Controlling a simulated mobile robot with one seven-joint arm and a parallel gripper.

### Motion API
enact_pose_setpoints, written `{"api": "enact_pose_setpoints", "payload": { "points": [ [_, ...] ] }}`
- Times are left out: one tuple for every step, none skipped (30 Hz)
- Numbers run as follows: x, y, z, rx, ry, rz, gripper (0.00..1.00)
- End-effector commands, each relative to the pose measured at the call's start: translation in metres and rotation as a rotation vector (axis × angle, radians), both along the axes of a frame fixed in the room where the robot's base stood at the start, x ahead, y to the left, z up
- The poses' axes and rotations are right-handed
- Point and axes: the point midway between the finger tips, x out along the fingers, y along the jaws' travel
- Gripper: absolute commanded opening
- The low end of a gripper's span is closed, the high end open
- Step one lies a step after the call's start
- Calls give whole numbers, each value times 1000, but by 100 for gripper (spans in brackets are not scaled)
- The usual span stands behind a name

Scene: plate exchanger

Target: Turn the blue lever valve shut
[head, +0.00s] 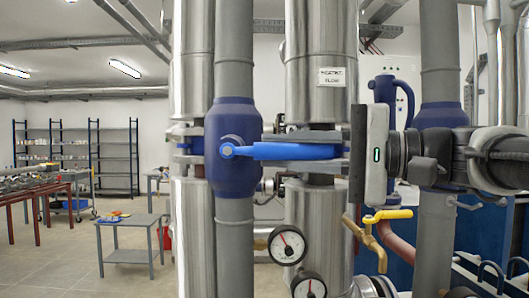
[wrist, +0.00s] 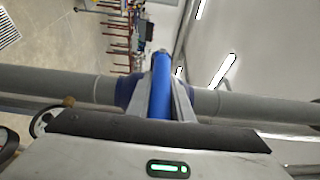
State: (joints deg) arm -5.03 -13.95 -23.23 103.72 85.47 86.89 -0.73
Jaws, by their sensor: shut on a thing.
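The blue lever (head: 290,151) extends horizontally to the right from its pivot on the dark blue valve body (head: 234,183), which sits on a grey vertical pipe. The lever lies crosswise to that pipe. My gripper (head: 283,150) comes from the right and is shut on the lever, with one finger above it and one below. In the wrist view the lever (wrist: 161,88) lies between my two fingers and points away from the camera. The valve body (wrist: 128,90) shows behind the fingers. The inside of the valve is hidden.
Metal-clad pipes (head: 320,85) stand close behind the lever. Below are two gauges (head: 288,246) and a small valve with a yellow handle (head: 388,215). Another blue valve body (head: 440,118) stands at right. A grey table (head: 130,222) is at left, with open floor around it.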

Motion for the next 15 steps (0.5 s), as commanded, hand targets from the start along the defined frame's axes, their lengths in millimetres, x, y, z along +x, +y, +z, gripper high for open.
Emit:
{"api": "enact_pose_setpoints", "payload": {
  "points": [
    [0, 0, -2, 3, 7, 1, 0],
    [0, 0, -2, 3, 7, 1, 0],
    [0, 0, -2, 3, 7, 2, 0],
    [0, 0, -2, 3, 8, 2, 0],
    [0, 0, -2, 2, 9, 2, 25],
    [0, 0, -2, 2, 8, 2, 31],
    [0, 1, -2, 2, 8, 2, 36],
    [0, 0, -2, 2, 7, 2, 38],
    [0, 0, -2, 2, 7, 2, 38],
    [0, 0, -2, 1, 6, 2, 38],
    [0, 0, -2, 1, 6, 2, 38],
    [0, 0, -2, 1, 5, 2, 38],
    [0, 0, -1, 1, 5, 2, 38],
    [0, 0, -1, 1, 5, 2, 38],
    [0, 0, -1, 0, 4, 2, 38]
  ]
}}
